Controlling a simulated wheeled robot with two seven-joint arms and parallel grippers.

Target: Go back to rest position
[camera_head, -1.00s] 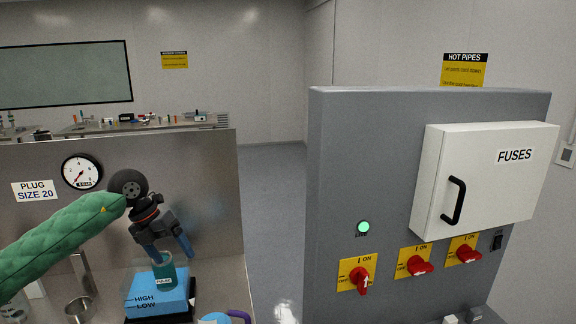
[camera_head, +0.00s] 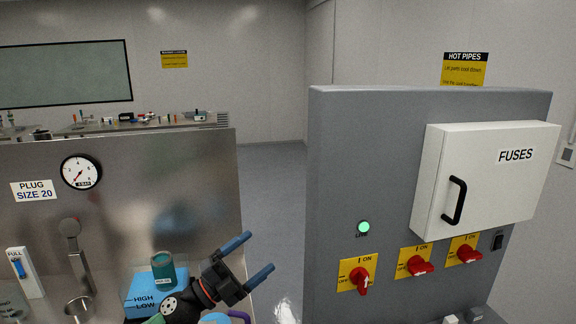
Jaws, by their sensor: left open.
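My left gripper (camera_head: 253,257) is in the lower middle of the head view. Its two blue fingers are spread apart and empty, pointing up and to the right. It is to the right of a teal labelled cup (camera_head: 163,267), apart from it. The cup stands on a blue block marked HIGH and LOW (camera_head: 145,289). My left arm is mostly below the frame, and its wrist hides part of the block's right side. My right gripper is not in view.
A grey cabinet (camera_head: 340,190) with a closed FUSES box (camera_head: 480,190) and red switches stands at the right. A metal panel with a gauge (camera_head: 81,172) is behind the gripper. A purple handle (camera_head: 240,315) shows below it. Open floor lies between panel and cabinet.

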